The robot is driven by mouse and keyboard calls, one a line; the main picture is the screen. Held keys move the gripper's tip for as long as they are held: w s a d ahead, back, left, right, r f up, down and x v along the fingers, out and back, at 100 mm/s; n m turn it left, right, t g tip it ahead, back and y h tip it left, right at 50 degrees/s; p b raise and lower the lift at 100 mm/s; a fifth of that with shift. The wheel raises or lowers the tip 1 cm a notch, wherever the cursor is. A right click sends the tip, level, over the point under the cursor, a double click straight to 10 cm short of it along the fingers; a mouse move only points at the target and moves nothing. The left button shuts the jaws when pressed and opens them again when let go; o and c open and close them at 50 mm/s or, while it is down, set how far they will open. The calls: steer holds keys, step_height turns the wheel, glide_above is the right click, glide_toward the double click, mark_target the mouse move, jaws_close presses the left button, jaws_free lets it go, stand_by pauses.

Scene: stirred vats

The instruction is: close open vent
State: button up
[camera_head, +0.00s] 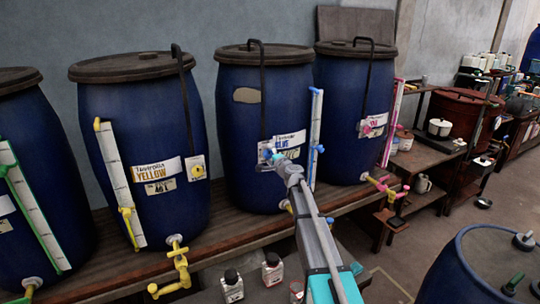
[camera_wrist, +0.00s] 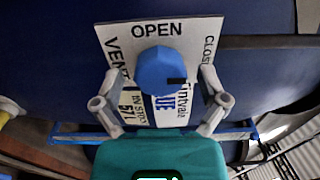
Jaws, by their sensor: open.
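The blue vent knob (camera_wrist: 162,72) sits on a white label plate (camera_wrist: 112,32) on the middle blue vat (camera_head: 234,112). The plate reads OPEN above the knob, VENT at left and a partly cut-off CLOSE word at right. A small dark mark shows near the knob's right edge. My gripper (camera_wrist: 160,76) is open, with one finger on each side of the knob; I cannot tell whether they touch it. In the head view my gripper (camera_head: 270,158) reaches the vat's front, partly hiding the knob.
A yellow-labelled vat (camera_head: 90,130) with its own vent knob (camera_head: 196,170) stands left, and a pink-fitted vat (camera_head: 335,100) stands right. Sight tubes and taps stick out in front. Small bottles (camera_head: 271,270) stand below the wooden shelf (camera_head: 235,236). A blue barrel (camera_head: 450,275) is at lower right.

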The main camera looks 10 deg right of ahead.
steer(key=v, duration=1.1)
steer(key=shift+s, duration=0.3)
steer(key=s+a+f+n+g+y, duration=0.1)
steer(key=s+a+f+n+g, duration=0.45)
steer(key=s, duration=0.25)
steer(key=s+a+f+n+g+y, duration=0.1)
steer(key=s+a+f+n+g, duration=0.4)
steer(key=s, duration=0.3)
steer(key=s+d+f+n+g+h, duration=0.2)
steer(key=s+d+f+g+h, duration=0.1)
steer(key=s, duration=0.6)
steer(key=s+d+f+n+g+h, duration=0.2)
steer(key=s+d+f+g+h, duration=0.1)
steer(key=s, duration=0.6)
steer(key=shift+d+f+g+h, duration=0.35)
steer(key=shift+d+f+h, duration=0.15)
steer(key=shift+f+h, duration=0.4)
